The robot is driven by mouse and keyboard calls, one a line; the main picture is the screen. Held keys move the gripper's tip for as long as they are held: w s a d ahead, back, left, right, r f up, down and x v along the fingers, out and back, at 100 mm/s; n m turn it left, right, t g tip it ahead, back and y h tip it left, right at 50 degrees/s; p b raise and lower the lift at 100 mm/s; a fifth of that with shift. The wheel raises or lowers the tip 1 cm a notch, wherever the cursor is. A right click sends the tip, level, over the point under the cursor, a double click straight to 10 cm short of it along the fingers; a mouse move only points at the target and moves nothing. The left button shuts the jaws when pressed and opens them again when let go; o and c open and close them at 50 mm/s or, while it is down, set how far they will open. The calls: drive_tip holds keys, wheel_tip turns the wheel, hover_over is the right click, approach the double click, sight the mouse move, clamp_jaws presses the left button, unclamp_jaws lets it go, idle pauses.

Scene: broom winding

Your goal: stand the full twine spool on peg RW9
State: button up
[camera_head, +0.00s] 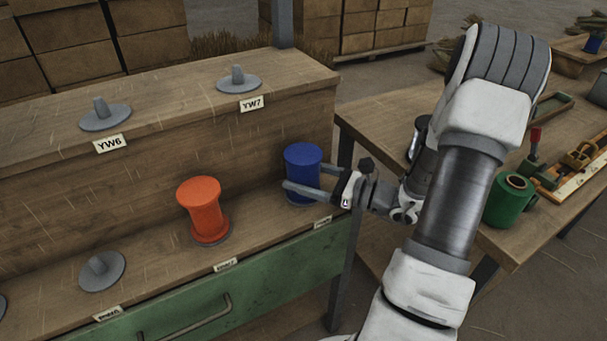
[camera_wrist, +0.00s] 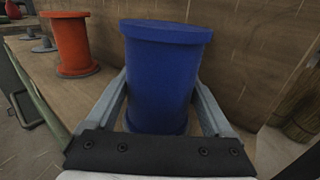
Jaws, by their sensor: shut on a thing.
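A blue spool (camera_head: 303,170) stands upright at the right end of the lower shelf (camera_head: 263,212). It fills the middle of the wrist view (camera_wrist: 163,80). My gripper (camera_head: 304,181) is shut on the blue spool, with one finger along each side of it. The spool's foot is partly hidden by the fingers, and I cannot tell whether it sits down on a peg. An orange spool (camera_head: 203,210) stands upright on a grey base to its left. A bare grey peg (camera_head: 101,269) is farther left. The lower shelf's labels are too small or slanted to read.
The raised upper shelf (camera_head: 175,93) behind has bare pegs YW6 (camera_head: 104,116) and YW7 (camera_head: 238,80). A workbench (camera_head: 480,232) at right holds a green pot-like container (camera_head: 508,203) and tools. A gap separates it from the shelf unit. Boxes (camera_head: 60,40) stand behind.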

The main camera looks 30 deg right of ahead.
drive_tip(key=shift+f, duration=0.15)
drive_tip(key=o, duration=1.1)
drive_tip(key=shift+o, duration=0.2)
drive_tip(key=shift+s, duration=0.1)
drive_tip(key=shift+p+v, duration=0.8)
drive_tip(key=shift+v, duration=4.65)
